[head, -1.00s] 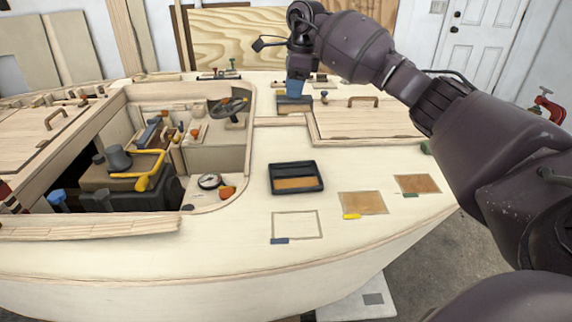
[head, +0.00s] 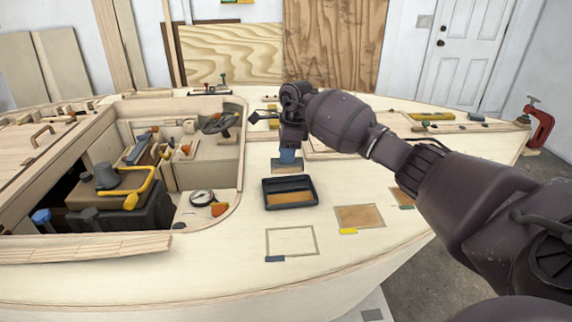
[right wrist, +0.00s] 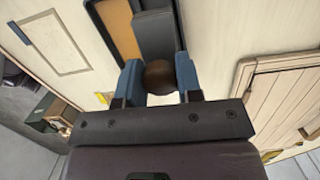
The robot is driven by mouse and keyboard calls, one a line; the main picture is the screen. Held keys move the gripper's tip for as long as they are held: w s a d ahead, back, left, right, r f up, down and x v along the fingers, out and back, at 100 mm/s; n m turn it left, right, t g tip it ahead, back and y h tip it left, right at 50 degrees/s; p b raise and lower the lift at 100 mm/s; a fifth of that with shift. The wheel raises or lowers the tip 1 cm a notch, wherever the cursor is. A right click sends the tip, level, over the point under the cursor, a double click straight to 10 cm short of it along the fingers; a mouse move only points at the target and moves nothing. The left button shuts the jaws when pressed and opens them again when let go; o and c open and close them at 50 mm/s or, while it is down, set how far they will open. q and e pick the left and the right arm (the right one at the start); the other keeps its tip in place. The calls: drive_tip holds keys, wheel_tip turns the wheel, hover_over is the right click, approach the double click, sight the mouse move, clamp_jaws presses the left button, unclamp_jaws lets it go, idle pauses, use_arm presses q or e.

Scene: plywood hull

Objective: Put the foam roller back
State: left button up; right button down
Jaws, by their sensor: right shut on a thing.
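My right gripper (head: 288,158) points down over the pale deck, just behind a black tray with a tan floor (head: 290,192). Its blue fingers are shut on the foam roller, whose rounded brown end (right wrist: 160,76) sits between the fingertips in the right wrist view. A dark grey part (right wrist: 153,32), apparently the roller's body, extends beyond the fingers there, alongside the tray (right wrist: 118,28). In the head view the grey part (head: 287,167) shows just under the fingers. I cannot tell whether it touches the deck. My left gripper is not in view.
An empty outlined rectangle (head: 291,241) with a blue tag lies in front of the tray. A tan patch with a yellow tag (head: 360,216) lies to its right. An open cockpit with a yellow-handled thing (head: 140,188) is at left. A red clamp (head: 539,124) stands at far right.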

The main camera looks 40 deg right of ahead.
sight(286, 166)
drive_tip(key=shift+f, duration=1.95)
drive_tip(key=shift+f+b, duration=0.4)
drive_tip(key=shift+f, duration=0.15)
drive_tip(key=shift+f, duration=0.1)
drive_tip(key=c, duration=0.8)
unclamp_jaws()
drive_tip(key=shift+r, duration=0.2)
